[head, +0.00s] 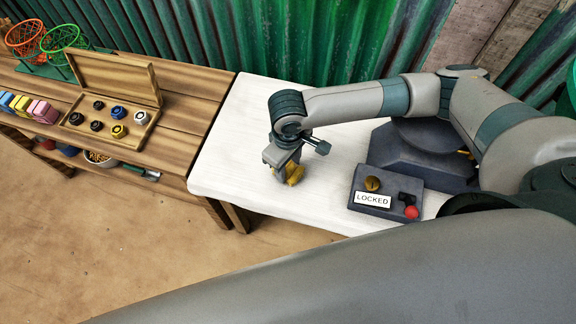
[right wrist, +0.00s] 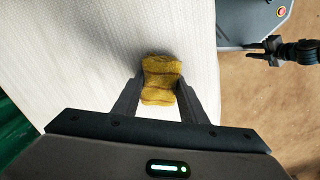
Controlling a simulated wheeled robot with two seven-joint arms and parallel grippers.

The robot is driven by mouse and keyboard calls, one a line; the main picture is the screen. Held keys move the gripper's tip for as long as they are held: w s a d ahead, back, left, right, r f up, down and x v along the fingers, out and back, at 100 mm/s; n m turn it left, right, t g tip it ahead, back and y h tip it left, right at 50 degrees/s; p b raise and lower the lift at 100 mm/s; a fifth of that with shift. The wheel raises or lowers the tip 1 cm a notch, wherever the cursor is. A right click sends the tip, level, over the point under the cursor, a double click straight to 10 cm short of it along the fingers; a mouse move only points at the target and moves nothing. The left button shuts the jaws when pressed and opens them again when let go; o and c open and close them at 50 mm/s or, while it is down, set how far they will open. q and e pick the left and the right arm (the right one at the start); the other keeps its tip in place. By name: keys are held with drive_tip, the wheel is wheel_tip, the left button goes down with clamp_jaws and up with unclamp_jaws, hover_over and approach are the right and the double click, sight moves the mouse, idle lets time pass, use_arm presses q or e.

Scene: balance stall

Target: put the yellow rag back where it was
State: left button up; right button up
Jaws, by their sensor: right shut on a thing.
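The yellow rag (head: 292,174) is a small folded cloth at the white table's left part in the head view. My right gripper (head: 284,170) points down there and is shut on it. In the right wrist view the rag (right wrist: 161,80) sits between the two fingers (right wrist: 160,100), with the white table top beneath it. I cannot tell whether the rag touches the table.
The white table (head: 235,135) has free room around the gripper. A dark box with a LOCKED label (head: 373,200) and red knob stands to the right. A wooden bench (head: 185,95) at the left holds an open wooden case (head: 133,72), baskets (head: 60,40) and coloured blocks (head: 42,111).

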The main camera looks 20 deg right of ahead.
sight(288, 167)
use_arm(q)
drive_tip(key=shift+s, duration=0.1)
use_arm(e)
drive_tip(key=o, duration=1)
drive_tip(key=shift+f, duration=0.1)
use_arm(q)
drive_tip(key=shift+s, duration=0.2)
drive_tip(key=shift+w+f, duration=0.1)
use_arm(e)
drive_tip(key=shift+r, duration=0.4)
use_arm(q)
drive_tip(key=shift+w+d+r+t+b, duration=0.15)
drive_tip(key=shift+w+d, duration=0.1)
drive_tip(key=shift+w, duration=0.3)
drive_tip(key=shift+w+d+r+t+b, duration=0.1)
drive_tip(key=shift+w+d+t+b, duration=0.1)
drive_tip(key=shift+w, duration=0.35)
use_arm(e)
wheel_tip(288, 167, up, 12)
drive_tip(key=shift+f, duration=0.25)
use_arm(q)
drive_tip(key=shift+s, duration=0.15)
